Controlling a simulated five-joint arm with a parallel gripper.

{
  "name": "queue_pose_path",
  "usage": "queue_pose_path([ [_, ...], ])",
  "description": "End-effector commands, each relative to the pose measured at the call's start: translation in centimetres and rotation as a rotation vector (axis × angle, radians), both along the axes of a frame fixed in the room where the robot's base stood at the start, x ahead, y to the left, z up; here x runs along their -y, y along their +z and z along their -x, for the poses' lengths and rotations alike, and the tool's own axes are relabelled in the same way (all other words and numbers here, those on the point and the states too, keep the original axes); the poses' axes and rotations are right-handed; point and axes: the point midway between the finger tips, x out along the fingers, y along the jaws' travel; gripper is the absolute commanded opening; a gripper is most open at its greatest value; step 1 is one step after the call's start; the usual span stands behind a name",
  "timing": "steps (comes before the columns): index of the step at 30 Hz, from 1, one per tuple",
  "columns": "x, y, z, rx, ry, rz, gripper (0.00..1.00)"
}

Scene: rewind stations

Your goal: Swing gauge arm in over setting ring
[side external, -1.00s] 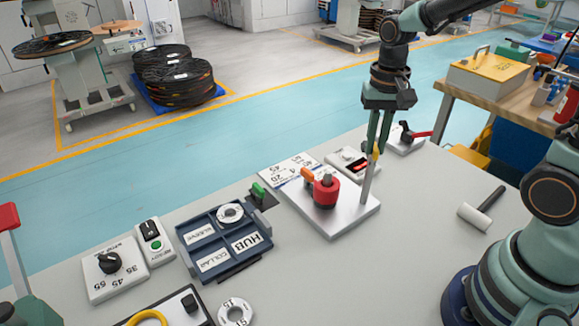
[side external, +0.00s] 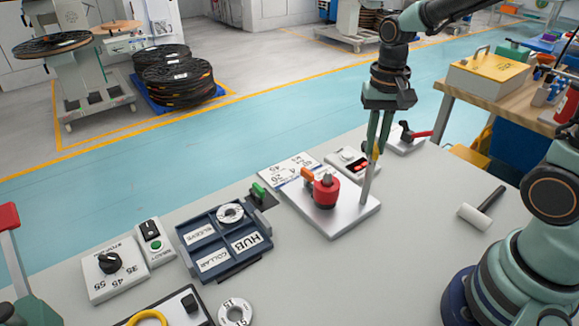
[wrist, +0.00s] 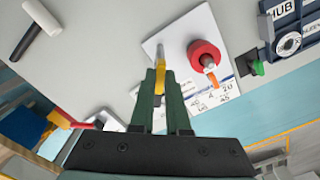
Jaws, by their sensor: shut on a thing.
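A red ring (side external: 326,191) sits around a grey post on a silver plate (side external: 338,222). An orange piece (side external: 306,174) stands beside the ring. A thin grey upright post (side external: 367,182) rises from the plate to the right of the ring. My gripper (side external: 376,148) is over that upright, apart from the ring, and shut on a small yellow piece (wrist: 160,78), apparently part of the gauge arm. The fingers hide much of this piece. In the wrist view the red ring (wrist: 204,53) lies to the right of the fingers.
A blue tray (side external: 229,262) with labelled compartments stands left of the plate. A box with a red switch (side external: 357,162) and a red-handled clamp (side external: 415,134) stand behind. A hammer (side external: 480,210) lies to the right. The table in front of the plate is clear.

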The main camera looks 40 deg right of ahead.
Motion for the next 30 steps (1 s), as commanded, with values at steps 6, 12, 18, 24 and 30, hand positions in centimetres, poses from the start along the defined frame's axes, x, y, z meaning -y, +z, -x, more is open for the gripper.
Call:
queue_pose_path([
  [6, 0.02, 0.10, -0.01, 0.000, -0.001, 0.000, 0.00],
  [12, 0.03, 0.11, -0.01, 0.000, -0.001, 0.000, 0.00],
  [18, 0.03, 0.12, -0.01, 0.000, 0.016, 0.000, 0.00],
  [24, 0.07, 0.14, -0.04, 0.001, 0.094, 0.001, 0.00],
  [30, 0.09, 0.15, -0.05, 0.001, 0.242, 0.000, 0.00],
])
